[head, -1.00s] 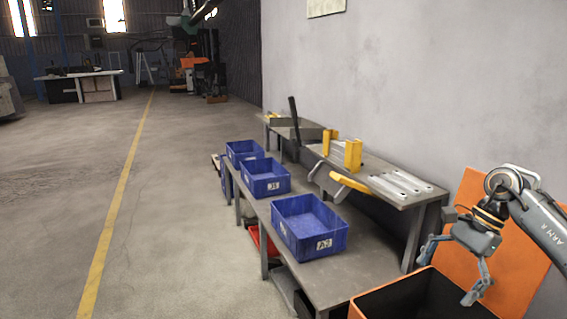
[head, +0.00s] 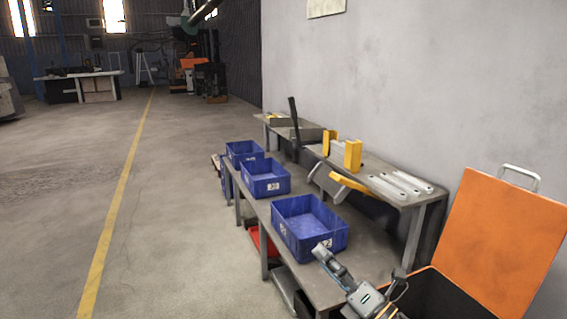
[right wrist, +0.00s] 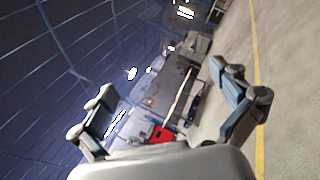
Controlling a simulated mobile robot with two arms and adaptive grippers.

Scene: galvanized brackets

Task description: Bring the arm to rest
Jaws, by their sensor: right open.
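My right gripper (head: 342,273) is at the bottom of the head view, in front of the nearest blue bin (head: 335,238) and left of the orange-lidded box. One finger overlaps the bin's front edge in the picture; I cannot tell whether it touches. In the right wrist view the two fingers of the right gripper (right wrist: 170,108) are spread wide with nothing between them. That view looks out over the hall and floor, with no bin or bracket near the fingers. Most of the right arm is out of the head view. My left gripper is not in view.
More blue bins (head: 264,187) stand along the grey bench (head: 375,262). Pale metal pieces (head: 402,186) lie on the raised shelf, beside a yellow-ended fixture (head: 352,155). An open box with an orange lid (head: 503,238) stands at right. The floor (head: 180,230) at left is clear.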

